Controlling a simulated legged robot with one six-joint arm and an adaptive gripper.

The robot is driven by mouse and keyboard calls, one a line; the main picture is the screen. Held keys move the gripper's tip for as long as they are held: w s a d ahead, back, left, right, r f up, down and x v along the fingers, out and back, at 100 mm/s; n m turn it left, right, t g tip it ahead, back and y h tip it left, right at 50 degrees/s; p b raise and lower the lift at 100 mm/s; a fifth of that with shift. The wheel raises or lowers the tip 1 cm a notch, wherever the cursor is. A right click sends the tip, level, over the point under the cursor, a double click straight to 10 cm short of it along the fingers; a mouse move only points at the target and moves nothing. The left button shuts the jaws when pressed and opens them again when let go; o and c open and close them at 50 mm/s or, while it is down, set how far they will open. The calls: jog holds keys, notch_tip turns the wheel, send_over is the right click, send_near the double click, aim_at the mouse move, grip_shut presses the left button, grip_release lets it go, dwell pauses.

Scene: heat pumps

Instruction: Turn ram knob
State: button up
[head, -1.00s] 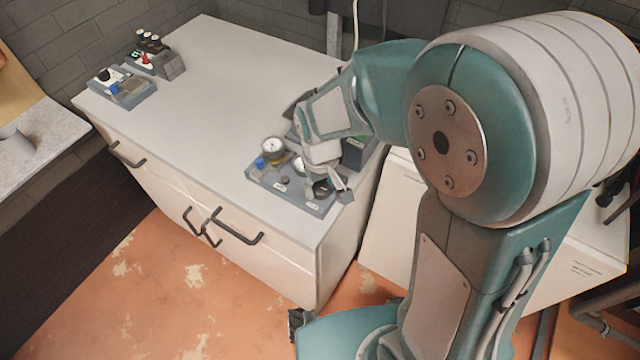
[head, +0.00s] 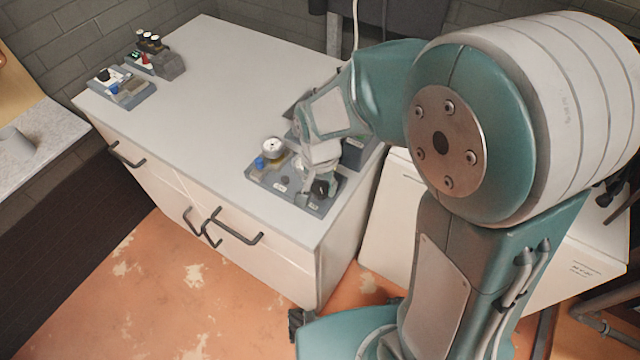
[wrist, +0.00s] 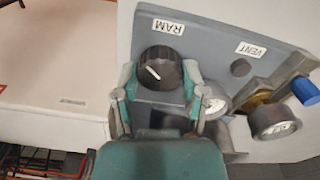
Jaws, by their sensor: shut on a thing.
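The ram knob (wrist: 160,68) is a black round knob with a white pointer line, beside a label reading RAM (wrist: 168,27) on a grey panel (wrist: 208,48). In the wrist view the fingers of my gripper (wrist: 158,82) stand on either side of the knob and are shut on it. The pointer slants across the knob's face. In the head view the panel (head: 270,181) lies at the counter's near right corner, with the dark knob (head: 320,187) at its right end and my gripper (head: 317,182) over it. The finger contacts are too small to see there.
A gauge (wrist: 272,122), a blue knob (wrist: 305,91) and a VENT label (wrist: 259,50) are close by on the panel. More control boxes (head: 125,90) stand at the counter's far left. The middle of the white counter (head: 210,90) is clear.

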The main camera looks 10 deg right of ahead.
aim_at(318, 187)
jog(key=shift+m, duration=0.5)
jog(key=shift+s, duration=0.1)
jog(key=o, duration=1.1)
jog(key=shift+o, duration=0.2)
jog(key=shift+a, duration=0.15)
jog(key=shift+r, duration=0.1)
notch_tip(318, 187, up, 12)
jog(key=shift+f, duration=0.2)
